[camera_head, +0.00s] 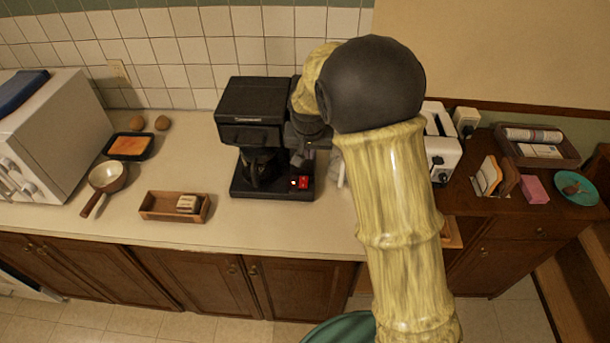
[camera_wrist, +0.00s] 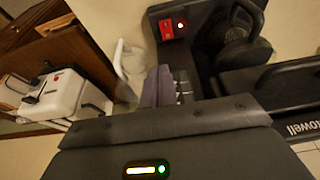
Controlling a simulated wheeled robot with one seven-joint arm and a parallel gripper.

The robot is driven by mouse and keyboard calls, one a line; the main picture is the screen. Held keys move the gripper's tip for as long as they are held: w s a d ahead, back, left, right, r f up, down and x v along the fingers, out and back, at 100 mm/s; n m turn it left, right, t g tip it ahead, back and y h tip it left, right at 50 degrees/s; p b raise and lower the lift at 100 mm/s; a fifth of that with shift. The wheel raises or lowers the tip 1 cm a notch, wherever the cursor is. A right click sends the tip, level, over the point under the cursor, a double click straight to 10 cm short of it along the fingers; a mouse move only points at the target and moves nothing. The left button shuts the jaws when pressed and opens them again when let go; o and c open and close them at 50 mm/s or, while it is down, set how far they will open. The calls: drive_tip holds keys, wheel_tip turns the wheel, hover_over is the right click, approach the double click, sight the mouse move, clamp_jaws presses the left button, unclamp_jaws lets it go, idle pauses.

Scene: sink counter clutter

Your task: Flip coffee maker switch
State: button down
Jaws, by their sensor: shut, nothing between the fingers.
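The black coffee maker (camera_head: 250,108) stands on the counter against the tiled wall, with its dark carafe (camera_head: 258,168) below the brewing head. The red switch (camera_head: 304,182) is on the right front of its base, beside a small bright light (camera_head: 293,182). In the wrist view the red switch (camera_wrist: 167,30) and the coffee maker's base (camera_wrist: 200,50) show near the top. My gripper (camera_head: 304,161) is shut and empty, just above and behind the switch in the head view. Its fingers (camera_wrist: 163,76) also show in the wrist view, apart from the switch in the picture. Contact cannot be told.
A white object (camera_head: 340,168), partly hidden by my arm, stands right of the coffee maker. A white toaster (camera_head: 441,150) is farther right. A wooden box (camera_head: 172,214), a pan (camera_head: 107,178) and a microwave (camera_head: 55,125) are at left.

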drive_tip(key=shift+w+a+f, duration=0.1)
drive_tip(key=shift+w+a, duration=0.1)
drive_tip(key=shift+a, duration=0.25)
drive_tip(key=shift+w+a+f, duration=0.1)
drive_tip(key=shift+w+a, duration=0.1)
drive_tip(key=shift+a, duration=0.2)
drive_tip(key=p, duration=0.5)
approach(304, 178)
drive_tip(key=x, duration=0.5)
drive_tip(key=shift+w+f, duration=0.15)
drive_tip(key=shift+w, duration=0.05)
drive_tip(key=shift+f, duration=0.6)
drive_tip(key=shift+w+f, duration=0.1)
